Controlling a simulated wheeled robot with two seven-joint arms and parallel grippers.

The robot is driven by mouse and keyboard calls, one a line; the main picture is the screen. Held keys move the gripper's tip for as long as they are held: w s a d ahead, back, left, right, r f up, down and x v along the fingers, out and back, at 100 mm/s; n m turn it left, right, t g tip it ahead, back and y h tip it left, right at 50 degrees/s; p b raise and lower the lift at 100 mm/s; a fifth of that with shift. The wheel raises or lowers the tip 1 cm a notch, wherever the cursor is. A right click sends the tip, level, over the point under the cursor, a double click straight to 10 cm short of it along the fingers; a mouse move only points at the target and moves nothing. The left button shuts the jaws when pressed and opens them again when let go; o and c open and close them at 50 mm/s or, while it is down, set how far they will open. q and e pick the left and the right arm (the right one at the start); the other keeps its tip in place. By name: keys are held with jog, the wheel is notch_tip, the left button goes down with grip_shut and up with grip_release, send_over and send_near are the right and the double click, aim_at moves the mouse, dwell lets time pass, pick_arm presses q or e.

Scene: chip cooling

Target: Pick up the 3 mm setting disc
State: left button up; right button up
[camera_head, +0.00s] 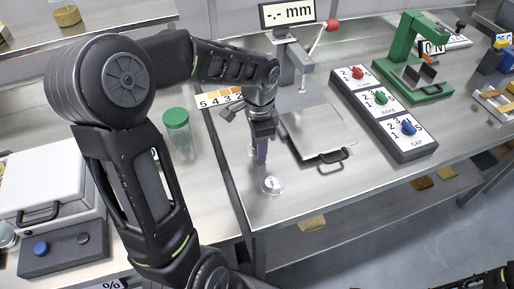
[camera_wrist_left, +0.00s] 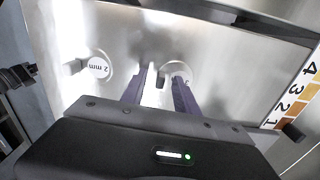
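My left gripper (camera_head: 261,158) points down over the front left of the steel bench. In the left wrist view its two fingers (camera_wrist_left: 160,82) are apart, with a small dark tab between them. They stand close over a round clear disc (camera_wrist_left: 181,71) whose label is partly hidden, so I cannot read its number. Contact with the tab cannot be told. A second clear disc (camera_wrist_left: 98,67), labelled 2 mm, lies beside it; it appears nearer the front edge in the head view (camera_head: 272,186). Dark parts at the picture edges may belong to my right arm; its fingers cannot be made out.
A steel plate with a black handle (camera_head: 333,156) lies right of the gripper. A numbered colour strip (camera_head: 220,97) and a green-lidded jar (camera_head: 177,130) are behind left. A three-knob panel (camera_head: 383,112), a display (camera_head: 287,14) and a green press (camera_head: 412,65) stand beyond.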

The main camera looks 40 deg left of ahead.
pick_arm(q)
jog(key=shift+c, duration=0.5)
grip_shut()
